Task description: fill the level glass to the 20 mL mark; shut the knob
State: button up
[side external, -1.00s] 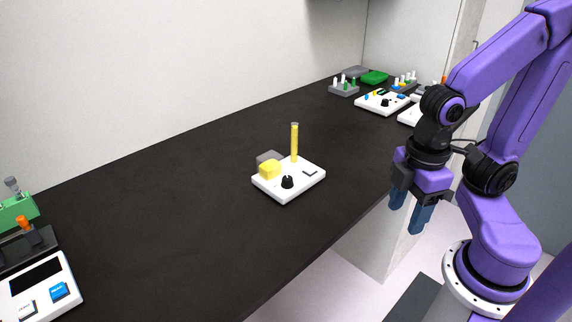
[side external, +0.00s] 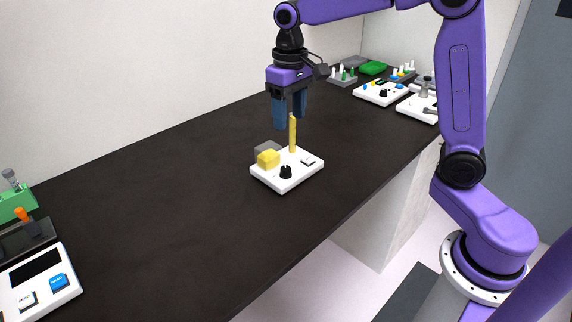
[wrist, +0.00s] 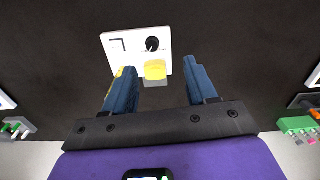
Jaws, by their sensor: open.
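The level glass (side external: 293,137) is a thin upright yellow column on a small white base (side external: 270,180). Its scale marks are too small to read. The black knob (side external: 286,172) sits at the front of the base and also shows in the wrist view (wrist: 152,44). My gripper (side external: 289,121) is open and empty, pointing down above the back of the base, with its fingers around or just behind the glass's top. In the wrist view the fingers (wrist: 161,70) are spread wide, and a yellow sliver of the glass shows beside the left one.
A yellow block (side external: 268,159) with a grey piece (side external: 268,148) behind it is on the base. A white device with buttons (side external: 40,283) and a green rack (side external: 15,205) stand at left. More devices (side external: 381,93) stand at the far right. The dark bench around the base is clear.

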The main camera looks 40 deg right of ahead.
jog(key=w+d+m, duration=0.1)
jog(key=w+d, duration=0.1)
jog(key=w, duration=0.1)
send_near(286, 168)
notch_tip(286, 168, down, 9)
jog(key=shift+r, duration=0.1)
dwell(0.5)
jog(key=c, duration=1.1)
